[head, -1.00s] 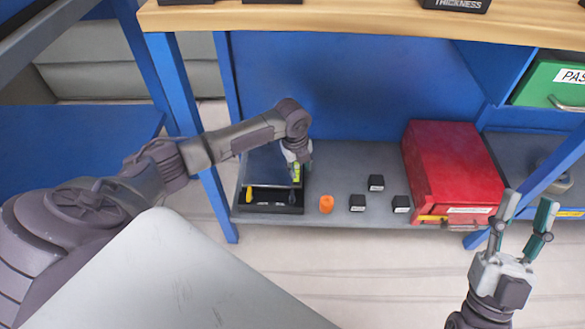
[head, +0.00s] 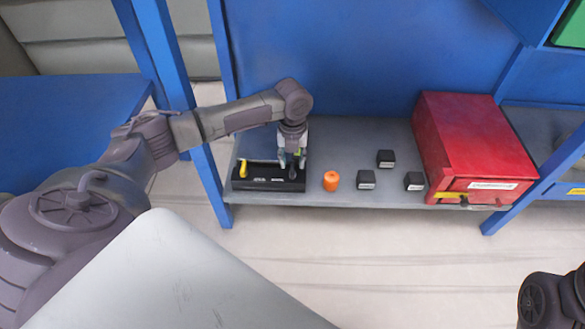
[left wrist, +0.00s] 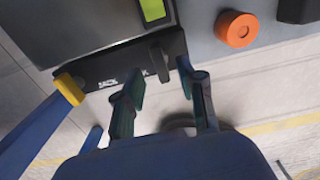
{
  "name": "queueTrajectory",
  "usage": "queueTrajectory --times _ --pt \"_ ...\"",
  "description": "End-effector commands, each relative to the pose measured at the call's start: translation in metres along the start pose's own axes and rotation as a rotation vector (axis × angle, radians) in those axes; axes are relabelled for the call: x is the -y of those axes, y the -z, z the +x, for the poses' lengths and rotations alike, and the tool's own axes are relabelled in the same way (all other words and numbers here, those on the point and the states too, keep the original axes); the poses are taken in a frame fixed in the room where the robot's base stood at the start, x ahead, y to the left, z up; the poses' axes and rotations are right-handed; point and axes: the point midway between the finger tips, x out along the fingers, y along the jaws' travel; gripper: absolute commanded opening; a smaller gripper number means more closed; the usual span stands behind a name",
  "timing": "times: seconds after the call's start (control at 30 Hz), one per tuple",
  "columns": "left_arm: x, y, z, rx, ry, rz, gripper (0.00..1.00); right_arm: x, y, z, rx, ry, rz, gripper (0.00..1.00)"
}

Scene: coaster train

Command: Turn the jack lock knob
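The jack lock knob (head: 292,172) is a dark knob on the front edge of a black control panel (head: 262,185) on the lower grey shelf. In the left wrist view the knob (left wrist: 159,62) stands out from the panel, beside a small white label. My left gripper (head: 292,160) is above the panel, pointing down. In the left wrist view its fingers (left wrist: 162,78) are open, with the knob in line with the gap between them. I cannot tell whether either finger touches it. My right gripper is out of view; only part of the right arm shows at bottom right.
A yellow lever (head: 244,169) is at the panel's left end. An orange knob (head: 331,181) and several small black blocks (head: 366,179) stand to its right, before a red box (head: 470,140). A blue post (head: 212,185) rises just left of the panel. The floor in front is clear.

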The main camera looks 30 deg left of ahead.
Motion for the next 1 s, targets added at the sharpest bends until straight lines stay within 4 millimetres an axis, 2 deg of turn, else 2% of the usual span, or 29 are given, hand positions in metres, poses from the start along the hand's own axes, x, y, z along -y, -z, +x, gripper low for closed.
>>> queueTrajectory --times 0.03,0.2,0.57,0.8,1.0 --pt "0.000 0.000 0.013 -0.001 0.000 0.000 0.40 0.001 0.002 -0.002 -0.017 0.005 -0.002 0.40" --pt "0.000 0.000 0.027 0.000 0.000 0.000 0.40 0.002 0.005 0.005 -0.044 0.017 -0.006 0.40" --pt "0.000 0.000 0.030 0.000 0.000 0.000 0.40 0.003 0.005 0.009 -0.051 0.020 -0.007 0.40" --pt "0.000 0.000 0.030 0.000 0.000 0.000 0.01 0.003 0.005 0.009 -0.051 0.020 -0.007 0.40" --pt "0.000 0.000 0.030 0.000 0.000 -0.001 0.00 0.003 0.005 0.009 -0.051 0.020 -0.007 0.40"
